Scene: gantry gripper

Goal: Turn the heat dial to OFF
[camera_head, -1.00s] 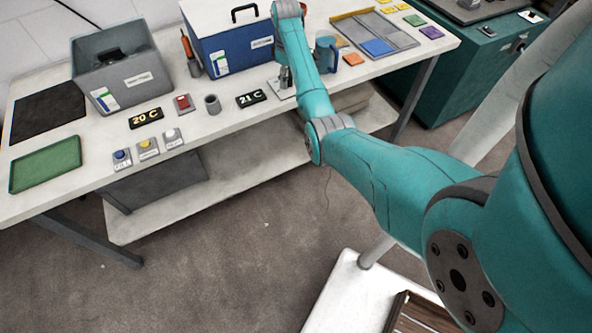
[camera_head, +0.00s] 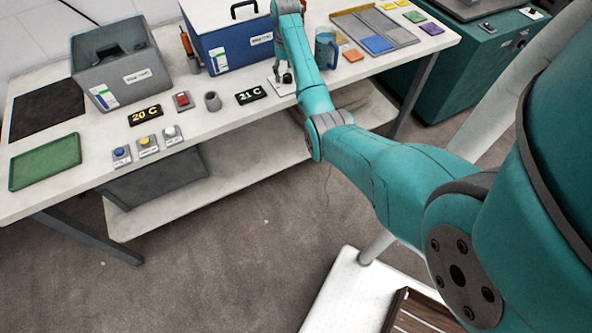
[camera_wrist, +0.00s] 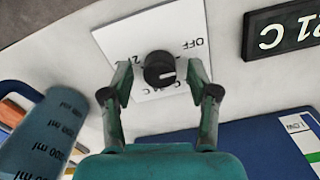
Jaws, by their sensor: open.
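The heat dial (camera_wrist: 159,69) is a round black knob with a white mark, on a white plate (camera_wrist: 115,38) with upside-down lettering. "OFF" is at the plate's upper right in the wrist view; the other labels are partly hidden. In the head view my gripper (camera_head: 283,78) is over the plate (camera_head: 281,90), and the knob is hard to make out.
A black "21 C" display (camera_head: 251,94) stands beside the plate. A blue box (camera_head: 223,48) is behind it, and a blue measuring jug (camera_head: 326,50) is close on the right.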

